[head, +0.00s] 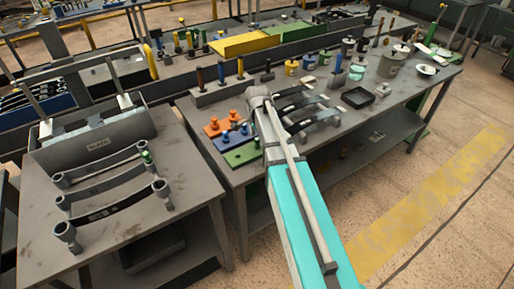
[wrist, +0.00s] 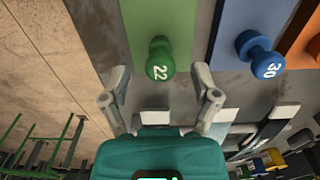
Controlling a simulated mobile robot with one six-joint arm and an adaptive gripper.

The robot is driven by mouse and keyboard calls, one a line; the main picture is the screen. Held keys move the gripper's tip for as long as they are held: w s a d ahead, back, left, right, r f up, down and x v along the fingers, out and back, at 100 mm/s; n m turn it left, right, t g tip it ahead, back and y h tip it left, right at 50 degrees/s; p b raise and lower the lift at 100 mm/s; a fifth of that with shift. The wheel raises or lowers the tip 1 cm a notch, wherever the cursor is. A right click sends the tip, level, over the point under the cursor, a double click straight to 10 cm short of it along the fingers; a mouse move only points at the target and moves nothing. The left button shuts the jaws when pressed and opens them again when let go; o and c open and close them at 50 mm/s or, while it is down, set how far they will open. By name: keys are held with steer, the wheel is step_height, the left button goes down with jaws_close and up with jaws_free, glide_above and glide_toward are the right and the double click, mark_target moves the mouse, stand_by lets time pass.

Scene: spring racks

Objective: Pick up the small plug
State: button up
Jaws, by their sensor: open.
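A small green plug marked 22 (wrist: 160,58) stands at the near end of a green plate in the wrist view. The green plate (head: 243,155) is at the front left corner of the right-hand bench in the head view. My gripper (wrist: 160,85) is open and empty, its two fingers spread on either side below the plug in the picture. I cannot tell the height gap between the fingers and the plug. In the head view my arm reaches over this bench, and its fingers are not clear there.
A blue plug marked 30 (wrist: 261,54) on a blue plate is right of the green one. An orange plate (wrist: 305,35) lies beyond it. Curved leaf springs (head: 300,108) lie right of my arm. A left bench (head: 40,250) holds more springs. Bare floor (wrist: 50,70) lies left.

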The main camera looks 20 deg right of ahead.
steer(key=shift+f+b, duration=0.5)
steer(key=shift+f, duration=0.25)
steer(key=c, duration=1)
